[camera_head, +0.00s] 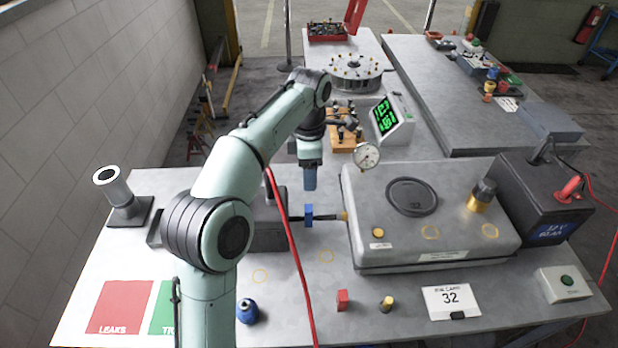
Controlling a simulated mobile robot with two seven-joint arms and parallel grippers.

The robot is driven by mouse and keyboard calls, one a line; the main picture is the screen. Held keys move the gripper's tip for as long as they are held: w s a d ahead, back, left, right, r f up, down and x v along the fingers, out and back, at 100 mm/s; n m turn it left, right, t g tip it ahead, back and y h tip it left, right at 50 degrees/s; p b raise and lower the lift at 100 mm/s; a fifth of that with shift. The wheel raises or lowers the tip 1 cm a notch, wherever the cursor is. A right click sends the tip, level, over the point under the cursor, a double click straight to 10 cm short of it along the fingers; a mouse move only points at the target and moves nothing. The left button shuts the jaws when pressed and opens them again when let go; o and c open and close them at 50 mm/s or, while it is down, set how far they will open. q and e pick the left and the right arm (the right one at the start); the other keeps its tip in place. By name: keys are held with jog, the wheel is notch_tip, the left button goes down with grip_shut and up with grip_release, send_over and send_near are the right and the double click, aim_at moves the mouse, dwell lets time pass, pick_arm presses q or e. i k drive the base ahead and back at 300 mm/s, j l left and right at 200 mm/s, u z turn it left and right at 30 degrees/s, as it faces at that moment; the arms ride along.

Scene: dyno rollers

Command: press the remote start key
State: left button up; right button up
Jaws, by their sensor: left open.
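A small pale box with a round green button (567,281) sits at the right front corner of the near table. It looks like the remote start key, but its lettering is too small to read. My left arm comes in from the lower left and bends over the table. My left gripper (310,180) points down above the middle back of the table, left of the large grey case, far from the green button. Its finger gap is hard to make out, and nothing shows held in it. My right gripper is out of view.
A grey case (460,245), a dial gauge (367,156) and a black 12 V battery (545,205) crowd the table's right half. A red cable (291,245) crosses beside my arm. A card marked 32 (451,301), red block (342,300) and blue fitting (247,311) lie in front.

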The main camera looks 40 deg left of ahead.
aim_at(566, 279)
jog(key=k+l, duration=0.55)
jog(key=l, duration=0.15)
jog(key=k+l, duration=0.6)
jog(key=l, duration=0.15)
